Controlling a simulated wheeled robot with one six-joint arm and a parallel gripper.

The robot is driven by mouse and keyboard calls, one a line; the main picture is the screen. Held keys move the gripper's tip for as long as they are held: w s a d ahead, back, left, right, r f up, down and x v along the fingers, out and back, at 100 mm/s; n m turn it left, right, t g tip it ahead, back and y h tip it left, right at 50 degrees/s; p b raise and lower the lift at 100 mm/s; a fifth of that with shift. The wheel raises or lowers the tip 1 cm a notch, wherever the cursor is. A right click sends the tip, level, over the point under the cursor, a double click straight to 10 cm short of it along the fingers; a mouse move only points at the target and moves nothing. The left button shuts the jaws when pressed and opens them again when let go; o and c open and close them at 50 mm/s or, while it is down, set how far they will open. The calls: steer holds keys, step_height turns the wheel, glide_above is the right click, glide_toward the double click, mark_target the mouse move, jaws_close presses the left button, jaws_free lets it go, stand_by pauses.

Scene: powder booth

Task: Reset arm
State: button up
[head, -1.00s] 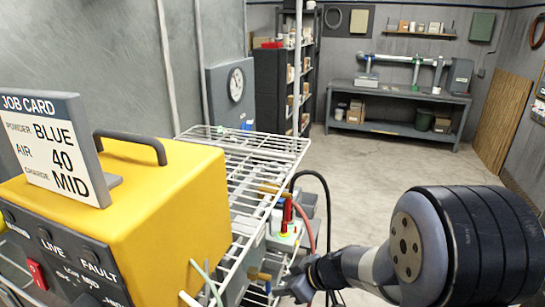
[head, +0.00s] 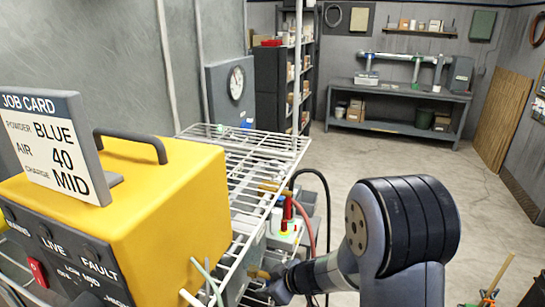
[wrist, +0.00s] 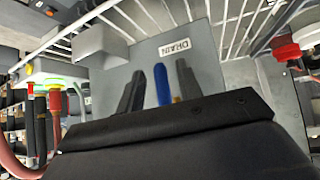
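My gripper (wrist: 158,88) shows in the wrist view with its two dark fingers apart, so it is open. A blue handle (wrist: 162,84) stands upright in the picture between the fingers, with gaps on both sides. I cannot tell how deep it sits between them. Behind it is a grey panel with a DRAIN label (wrist: 174,47). In the head view my arm reaches in from the lower right, its wrist low beside the wire rack (head: 240,160); the fingertips are hard to make out there.
A yellow control box (head: 165,205) with a job card (head: 55,145) stands at the left. Red and yellow fittings (head: 287,215) and a black hose (head: 325,195) are close to my arm. A workbench (head: 398,105) stands at the back. The floor at centre right is clear.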

steer(key=shift+w+d+n+t, duration=0.1)
steer(key=shift+w+n+t, duration=0.15)
steer(key=shift+t, duration=0.25)
stand_by(0.3)
steer(key=shift+d, duration=0.1)
